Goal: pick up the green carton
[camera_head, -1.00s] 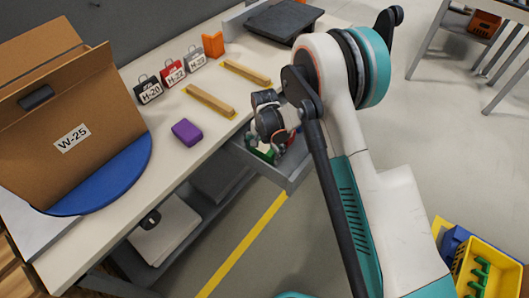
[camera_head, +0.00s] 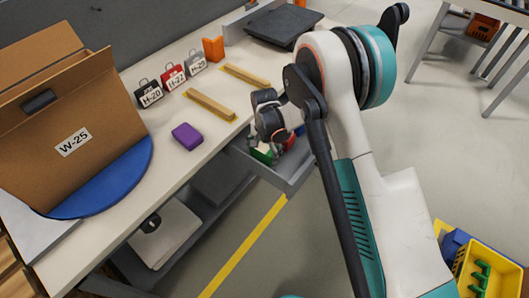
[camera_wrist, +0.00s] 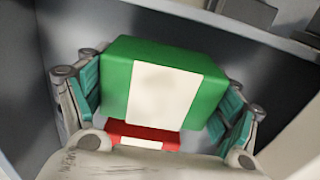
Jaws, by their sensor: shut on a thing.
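The green carton (camera_wrist: 200,75) has a white band across it and fills the middle of the wrist view. My gripper (camera_wrist: 160,105) has its teal-padded fingers on both sides of the carton and is shut on it. In the head view the carton (camera_head: 262,154) shows only as a small green patch beneath my gripper (camera_head: 272,140), inside the open grey drawer (camera_head: 288,177). The rest of it is hidden by the gripper. I cannot tell whether it touches the drawer floor.
A red item with a white band (camera_wrist: 145,134) lies below the carton in the drawer. A blue item (camera_head: 299,130) is also there. A purple block (camera_head: 187,136) and wooden strips (camera_head: 210,104) lie on the table above. Drawer walls surround my gripper closely.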

